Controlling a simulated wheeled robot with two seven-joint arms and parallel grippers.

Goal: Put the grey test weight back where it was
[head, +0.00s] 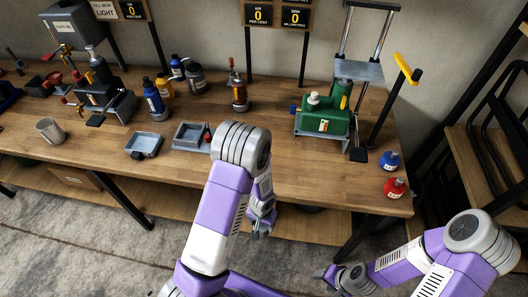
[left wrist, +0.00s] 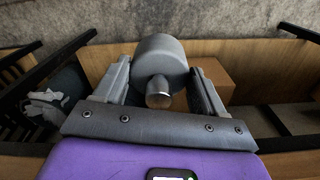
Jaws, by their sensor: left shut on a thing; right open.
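The grey test weight (left wrist: 160,58) is a grey cylinder with a shiny knob, seen in the left wrist view. It sits between the two fingers of my left gripper (left wrist: 160,82), which is shut on it. In the head view my left gripper (head: 262,222) is in front of the workbench's front edge, partly behind my own arm; the weight is not clearly visible there. My right gripper (head: 338,277) is open and low at the bottom, right of the left one, away from the bench top.
The wooden workbench (head: 285,175) carries two grey trays (head: 142,155), a metal cup (head: 50,130), several bottles and a green machine (head: 322,118). Blue (head: 389,161) and red (head: 394,188) items stand at its right end. Bare wood lies right of my left arm.

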